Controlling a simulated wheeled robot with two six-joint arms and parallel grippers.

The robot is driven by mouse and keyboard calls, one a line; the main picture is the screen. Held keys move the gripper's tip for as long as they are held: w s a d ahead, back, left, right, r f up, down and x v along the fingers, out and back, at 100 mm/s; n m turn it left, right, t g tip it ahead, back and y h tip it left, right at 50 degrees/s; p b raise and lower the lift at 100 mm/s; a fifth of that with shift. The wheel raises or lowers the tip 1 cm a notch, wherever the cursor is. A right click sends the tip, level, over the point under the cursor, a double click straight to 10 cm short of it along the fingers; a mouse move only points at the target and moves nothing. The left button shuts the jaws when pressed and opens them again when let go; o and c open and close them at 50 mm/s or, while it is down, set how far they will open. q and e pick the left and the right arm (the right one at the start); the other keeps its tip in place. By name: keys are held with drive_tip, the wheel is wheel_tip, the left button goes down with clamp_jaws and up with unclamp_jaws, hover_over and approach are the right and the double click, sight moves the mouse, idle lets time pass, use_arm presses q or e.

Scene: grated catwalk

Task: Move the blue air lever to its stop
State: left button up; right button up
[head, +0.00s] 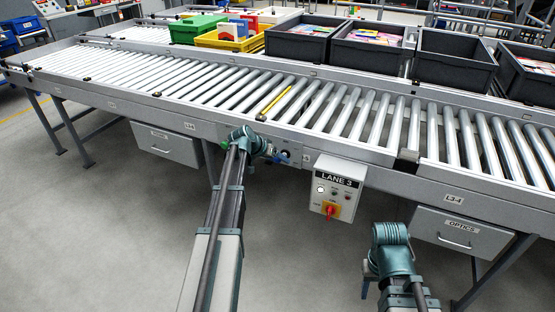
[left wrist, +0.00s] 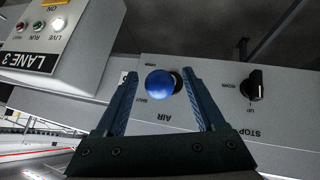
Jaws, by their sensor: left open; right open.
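The blue air lever shows in the left wrist view as a round blue knob (left wrist: 160,84) on a grey panel marked AIR, with the lettering upside down. My left gripper (left wrist: 154,80) is open, and its two fingers stand on either side of the knob in that picture. Contact cannot be made out. In the head view my left gripper (head: 280,156) is at the conveyor's front side panel, and the lever is hard to tell from it there. My right gripper (head: 367,281) is low at the front right, away from the conveyor, its fingers mostly hidden by the wrist.
A LANE 3 control box (head: 336,188) with a red switch hangs right of my left gripper. A black STOP knob (left wrist: 252,85) is beside the lever. A drawer marked OPTICS (head: 462,232) hangs under the right end.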

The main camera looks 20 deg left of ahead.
use_arm(q)
drive_tip(key=p+v, duration=0.9)
drive_tip(key=v, duration=0.4)
drive_tip(key=shift+s+r+p, duration=0.2)
drive_tip(key=shift+r+p, duration=0.05)
drive_tip(key=shift+p, duration=0.1)
drive_tip(key=s+d+r+m+g+p, duration=0.1)
drive_tip(key=s+d+g+p, duration=0.15)
drive_tip(key=s+d, duration=0.45)
drive_tip(key=s+d+r+m+g+y+p, duration=0.1)
drive_tip(key=s+d+g+p, duration=0.15)
drive_tip(key=d, duration=0.95)
drive_tip(key=s+d+r+m+g+p, duration=0.1)
drive_tip(key=s+d+p, duration=0.25)
drive_tip(key=d, duration=0.55)
drive_tip(key=s+d+r+g+y+p, duration=0.1)
drive_tip(key=s+d, duration=0.2)
drive_tip(key=s, duration=0.3)
drive_tip(key=s+d+r+g+y+p, duration=0.1)
drive_tip(key=s+d+y, duration=0.1)
drive_tip(key=s, duration=0.4)
drive_tip(key=shift+d+r+m+y+p, duration=0.3)
drive_tip(key=shift+d+m+p, duration=0.1)
drive_tip(key=shift+d, duration=0.2)
drive_tip(key=shift+a, duration=0.1)
